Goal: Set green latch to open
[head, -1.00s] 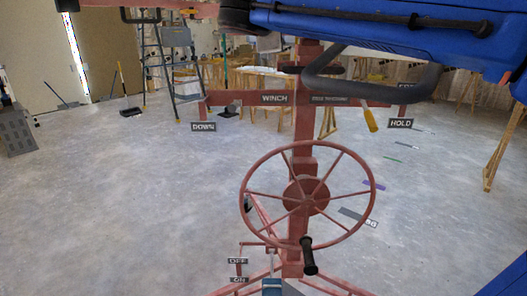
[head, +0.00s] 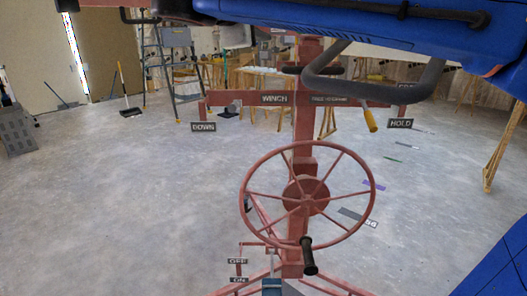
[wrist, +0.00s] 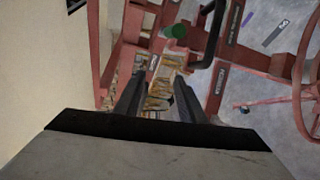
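A small green cylinder (wrist: 177,31), which looks like the green latch's knob, shows at the top middle of the wrist view against the red frame. I cannot tell its setting. In the head view I do not make it out. My gripper (wrist: 160,82) shows its two dark fingers apart in the wrist view, with nothing held between them. The green cylinder lies beyond the fingertips, a little to the right, and is apart from them.
The red frame carries a spoked wheel (head: 307,195) with a black handle (head: 309,255), and plates reading WINCH (head: 275,99), DOWN (head: 203,127) and HOLD (head: 400,123). A yellow-tipped lever (head: 371,121) hangs at right. A ladder (head: 169,65) stands behind.

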